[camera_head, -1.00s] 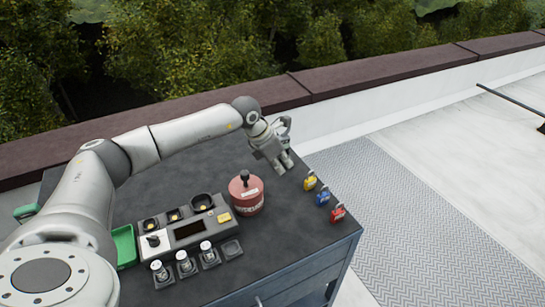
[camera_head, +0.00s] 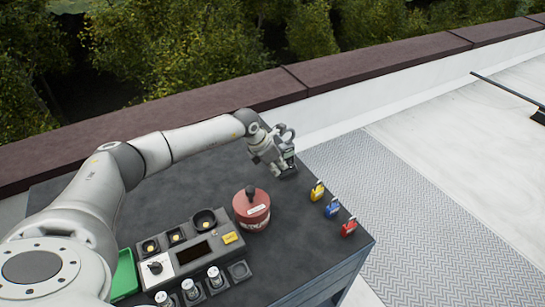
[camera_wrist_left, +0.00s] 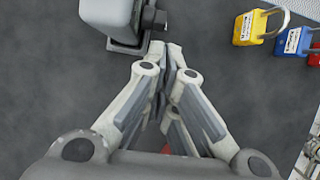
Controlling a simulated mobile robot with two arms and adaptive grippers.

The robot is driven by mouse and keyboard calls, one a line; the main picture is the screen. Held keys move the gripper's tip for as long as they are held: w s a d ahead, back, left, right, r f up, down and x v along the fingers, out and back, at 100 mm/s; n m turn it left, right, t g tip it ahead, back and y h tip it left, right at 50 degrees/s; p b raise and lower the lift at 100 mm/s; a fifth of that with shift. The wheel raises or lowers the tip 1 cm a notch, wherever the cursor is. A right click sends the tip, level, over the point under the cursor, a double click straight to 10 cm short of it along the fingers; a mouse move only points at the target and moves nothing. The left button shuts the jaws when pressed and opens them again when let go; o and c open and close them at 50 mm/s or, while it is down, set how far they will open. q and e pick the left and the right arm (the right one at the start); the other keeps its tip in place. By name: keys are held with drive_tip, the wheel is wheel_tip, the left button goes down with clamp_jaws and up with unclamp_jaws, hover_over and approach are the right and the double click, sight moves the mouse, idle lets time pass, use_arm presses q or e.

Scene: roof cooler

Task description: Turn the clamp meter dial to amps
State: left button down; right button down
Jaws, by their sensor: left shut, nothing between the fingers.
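The clamp meter (camera_head: 289,155) stands upright at the table's far edge, partly hidden by my left gripper. Its ring-like jaw (camera_head: 286,132) shows above the gripper in the head view. In the left wrist view, its grey body (camera_wrist_left: 112,18) is at the top, with a dark dial (camera_wrist_left: 153,19) sticking out from its right side. My left gripper (camera_head: 277,171) is shut and empty. Its fingertips (camera_wrist_left: 174,48) are just below the dial in the wrist view; I cannot tell whether they touch anything. The dial's setting is not readable. My right gripper is out of view.
A red canister (camera_head: 252,212) stands in front of the gripper. Yellow (camera_head: 317,192), blue (camera_head: 332,209) and red (camera_head: 349,228) padlocks lie along the right table edge. A control panel (camera_head: 196,255) and green tray (camera_head: 124,277) are at the left front.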

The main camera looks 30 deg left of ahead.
use_arm(q)
drive_tip(key=shift+a+x, duration=0.25)
drive_tip(key=shift+x, duration=0.9)
drive_tip(key=shift+w+d+f, duration=0.1)
drive_tip(key=shift+d+f, duration=0.05)
drive_tip(key=shift+f, duration=0.35)
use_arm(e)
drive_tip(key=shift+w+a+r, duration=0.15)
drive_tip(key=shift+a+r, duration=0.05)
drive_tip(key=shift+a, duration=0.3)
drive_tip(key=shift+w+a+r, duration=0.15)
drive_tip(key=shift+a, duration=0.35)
use_arm(q)
drive_tip(key=shift+w, duration=0.1)
